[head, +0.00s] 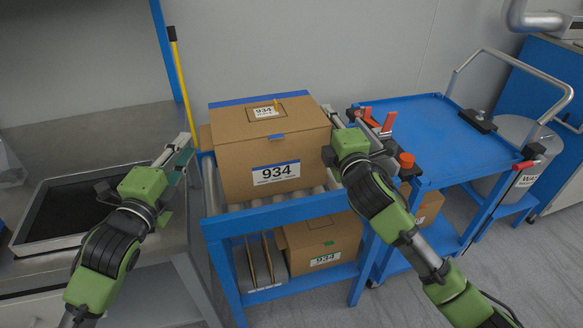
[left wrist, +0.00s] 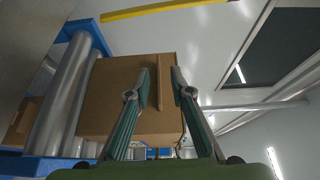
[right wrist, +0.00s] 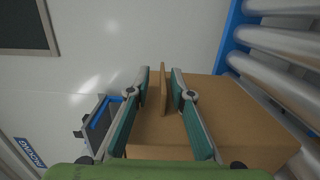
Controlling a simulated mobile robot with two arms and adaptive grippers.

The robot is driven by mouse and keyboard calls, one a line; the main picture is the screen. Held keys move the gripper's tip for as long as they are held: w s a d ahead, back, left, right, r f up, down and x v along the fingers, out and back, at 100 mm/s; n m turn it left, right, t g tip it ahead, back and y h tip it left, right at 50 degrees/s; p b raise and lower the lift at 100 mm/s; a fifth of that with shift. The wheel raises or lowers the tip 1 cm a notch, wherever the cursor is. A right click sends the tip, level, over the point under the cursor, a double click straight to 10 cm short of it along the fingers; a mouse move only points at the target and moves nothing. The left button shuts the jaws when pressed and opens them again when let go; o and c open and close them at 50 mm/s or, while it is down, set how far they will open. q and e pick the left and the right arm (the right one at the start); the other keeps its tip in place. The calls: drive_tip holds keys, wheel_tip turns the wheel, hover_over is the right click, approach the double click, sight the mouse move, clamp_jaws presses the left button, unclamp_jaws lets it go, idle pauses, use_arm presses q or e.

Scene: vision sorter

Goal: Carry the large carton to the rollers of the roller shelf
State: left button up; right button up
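The large carton (head: 235,160), brown with blue tape and a 934 label, sits upright on the rollers (head: 312,196) of the blue roller shelf (head: 285,212). My left gripper (head: 186,148) is open just left of the carton. The left wrist view shows the carton (left wrist: 112,95) and a brown side flap (left wrist: 161,82) between the apart fingers. My right gripper (head: 333,118) is open at the carton's right side. In the right wrist view, another side flap (right wrist: 163,92) of the carton stands between its fingers, with gaps visible. The carton's underside is hidden.
A smaller carton (head: 322,240) and upright dividers (head: 262,262) fill the lower shelf. A blue cart (head: 430,125) with red-handled clamps stands close on the right. A grey table with a black tray (head: 75,205) is on the left. A yellow pole (head: 180,80) stands behind.

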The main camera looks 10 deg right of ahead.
drive_tip(key=shift+s, duration=0.1)
use_arm(q)
drive_tip(key=v, duration=0.4)
use_arm(e)
drive_tip(key=s+d, duration=0.1)
drive_tip(key=s, duration=1)
drive_tip(key=shift+s, duration=0.4)
